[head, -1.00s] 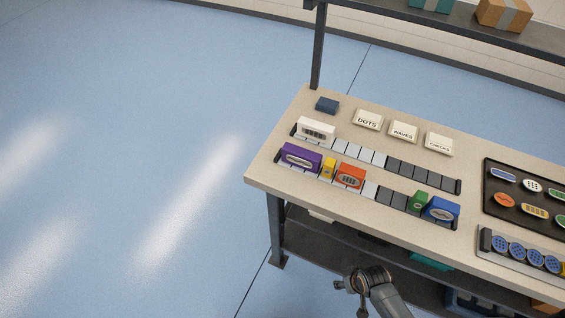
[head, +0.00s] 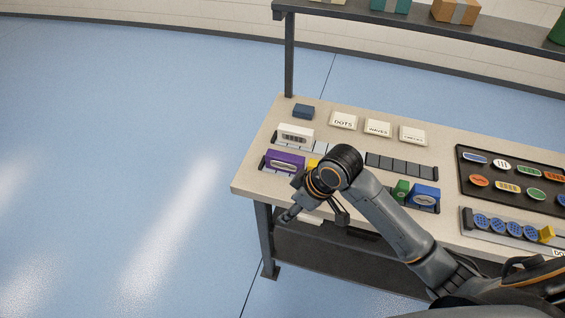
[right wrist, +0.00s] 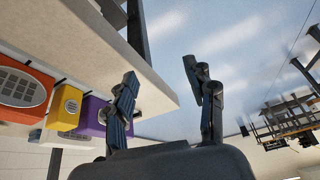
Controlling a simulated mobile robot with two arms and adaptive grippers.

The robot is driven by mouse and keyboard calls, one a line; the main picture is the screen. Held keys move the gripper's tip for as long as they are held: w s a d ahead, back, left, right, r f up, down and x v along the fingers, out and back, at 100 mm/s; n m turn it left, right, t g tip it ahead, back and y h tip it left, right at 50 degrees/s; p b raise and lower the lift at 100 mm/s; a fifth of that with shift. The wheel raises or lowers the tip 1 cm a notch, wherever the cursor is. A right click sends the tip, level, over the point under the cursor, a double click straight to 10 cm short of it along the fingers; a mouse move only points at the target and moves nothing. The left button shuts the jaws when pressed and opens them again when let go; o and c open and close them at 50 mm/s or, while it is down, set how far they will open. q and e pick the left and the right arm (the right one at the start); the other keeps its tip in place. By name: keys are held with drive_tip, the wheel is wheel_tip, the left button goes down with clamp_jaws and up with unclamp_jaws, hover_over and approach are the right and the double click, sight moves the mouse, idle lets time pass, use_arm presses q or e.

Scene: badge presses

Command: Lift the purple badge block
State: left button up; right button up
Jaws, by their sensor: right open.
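The purple badge block (head: 283,162) stands at the left end of the front rail on the table, with a white oval badge on its face. In the right wrist view the purple block (right wrist: 92,117) is partly hidden behind one finger. My right gripper (head: 313,217) is open and empty, in front of the table's front edge, below and to the right of the purple block in the picture. Its spread fingers (right wrist: 160,75) show in the right wrist view, apart from the block. My left gripper is not in view.
A yellow block (right wrist: 67,107) and an orange block (right wrist: 22,90) stand beside the purple one; my arm hides most of them from the head. A white block (head: 296,135) stands on the rear rail. Green (head: 401,190) and blue (head: 424,196) blocks stand farther right.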

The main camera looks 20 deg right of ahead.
drive_tip(key=n, duration=0.2)
approach(288, 157)
drive_tip(key=s+a+f, duration=0.3)
drive_tip(key=s+f, duration=0.1)
drive_tip(key=w+d+r, duration=0.3)
drive_tip(key=w+r, duration=0.1)
drive_tip(key=r, duration=0.2)
drive_tip(key=shift+g, duration=0.4)
drive_tip(key=p+x, duration=0.1)
drive_tip(key=x, duration=0.7)
drive_tip(key=shift+w+d+f, duration=0.1)
drive_tip(key=shift+p+x, duration=0.9)
drive_tip(key=shift+x, duration=1.8)
drive_tip(key=shift+w+d, duration=0.15)
drive_tip(key=shift+w, duration=0.05)
drive_tip(key=shift+f, duration=0.2)
drive_tip(key=shift+c, duration=0.4)
clamp_jaws()
